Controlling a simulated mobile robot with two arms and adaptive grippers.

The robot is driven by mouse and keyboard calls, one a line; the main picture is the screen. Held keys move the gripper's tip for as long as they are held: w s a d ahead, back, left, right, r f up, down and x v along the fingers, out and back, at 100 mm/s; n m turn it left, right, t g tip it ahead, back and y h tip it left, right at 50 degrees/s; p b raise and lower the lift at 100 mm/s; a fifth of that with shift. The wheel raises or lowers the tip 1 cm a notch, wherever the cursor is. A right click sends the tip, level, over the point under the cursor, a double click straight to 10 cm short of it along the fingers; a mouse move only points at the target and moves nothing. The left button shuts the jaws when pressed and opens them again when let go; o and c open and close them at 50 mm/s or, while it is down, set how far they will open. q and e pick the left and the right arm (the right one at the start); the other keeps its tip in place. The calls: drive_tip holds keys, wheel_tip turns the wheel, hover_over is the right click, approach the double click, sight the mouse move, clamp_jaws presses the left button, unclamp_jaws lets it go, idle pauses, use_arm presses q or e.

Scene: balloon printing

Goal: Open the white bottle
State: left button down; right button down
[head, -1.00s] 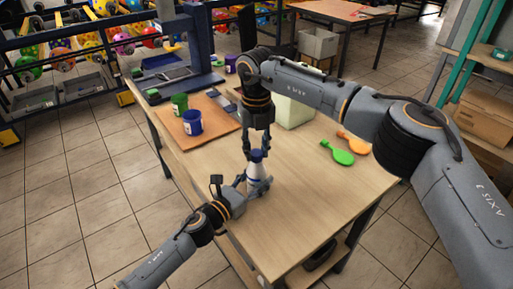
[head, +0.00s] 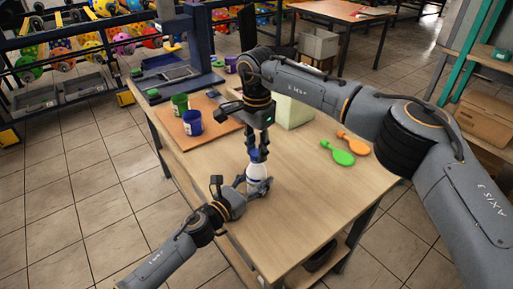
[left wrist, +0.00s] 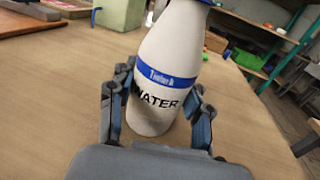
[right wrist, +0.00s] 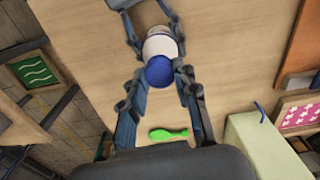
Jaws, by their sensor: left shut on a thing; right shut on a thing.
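The white bottle (head: 257,172) stands on the wooden table, with a blue band and the word WATER on it in the left wrist view (left wrist: 160,80). My left gripper (head: 252,186) is shut around its lower body from the left. My right gripper (head: 258,156) points down from above and is shut on the bottle's blue cap. In the right wrist view the round blue cap (right wrist: 159,71) sits between the fingertips, with the white shoulder beyond it. The cap appears to be on the bottle; the head view mostly hides it behind the fingers.
A blue cup (head: 192,122) and a green cup (head: 180,103) stand on a brown board (head: 216,128) at the table's left. A green balloon shape (head: 340,155) and an orange one (head: 354,143) lie right of the bottle. A pale box (head: 294,112) stands behind. The table's front is clear.

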drive_tip(key=n, duration=0.3)
drive_tip(key=shift+n, duration=0.4)
drive_tip(key=n, duration=0.4)
use_arm(q)
drive_tip(key=shift+f, duration=0.1)
use_arm(e)
drive_tip(key=shift+r, duration=0.1)
drive_tip(key=shift+r, duration=1)
drive_tip(key=shift+r, duration=2.05)
use_arm(q)
drive_tip(key=c, duration=0.5)
unclamp_jaws()
